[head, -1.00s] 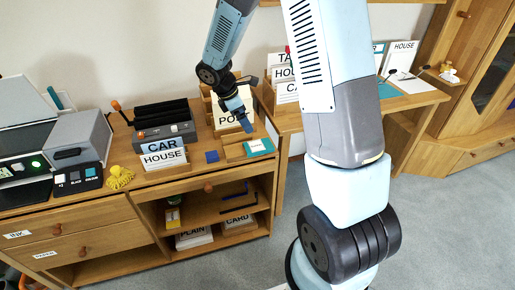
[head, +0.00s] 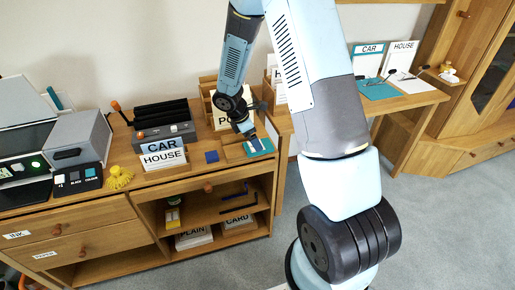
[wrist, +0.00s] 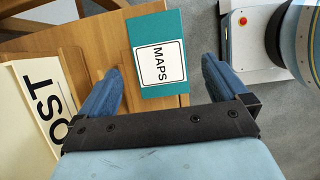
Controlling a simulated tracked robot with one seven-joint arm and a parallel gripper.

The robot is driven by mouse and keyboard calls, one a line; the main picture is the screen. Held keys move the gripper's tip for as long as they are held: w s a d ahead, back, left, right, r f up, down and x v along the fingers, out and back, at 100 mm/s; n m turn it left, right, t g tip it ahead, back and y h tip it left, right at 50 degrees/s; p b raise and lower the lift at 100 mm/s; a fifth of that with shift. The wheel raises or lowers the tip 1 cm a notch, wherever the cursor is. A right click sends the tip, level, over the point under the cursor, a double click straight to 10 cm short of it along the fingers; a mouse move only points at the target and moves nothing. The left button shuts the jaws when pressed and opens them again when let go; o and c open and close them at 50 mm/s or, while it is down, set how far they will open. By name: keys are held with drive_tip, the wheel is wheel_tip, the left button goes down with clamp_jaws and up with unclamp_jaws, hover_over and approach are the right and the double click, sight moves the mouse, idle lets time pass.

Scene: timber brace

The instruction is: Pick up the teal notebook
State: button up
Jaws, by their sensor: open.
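The teal notebook (head: 258,147) lies at the right end of the wooden desk top, by a low wooden tray. In the wrist view the teal notebook (wrist: 172,22) has a white label reading MAPS and reaches the wooden edge. My gripper (head: 254,141) is just above it, pointing down. In the wrist view the two blue fingers of my gripper (wrist: 163,72) are apart, one to each side of the notebook, with nothing held. I cannot tell the exact height gap. The fingers partly cover the notebook in the head view.
A POST sorter (wrist: 30,110) stands close to the left finger. CAR and HOUSE cards (head: 163,155), a small blue block (head: 211,156) and a yellow object (head: 118,178) are on the desk. Another teal sheet (head: 380,90) lies on the right table.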

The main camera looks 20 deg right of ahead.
drive_tip(key=x, duration=0.4)
drive_tip(key=shift+c, duration=0.5)
drive_tip(key=c, duration=1)
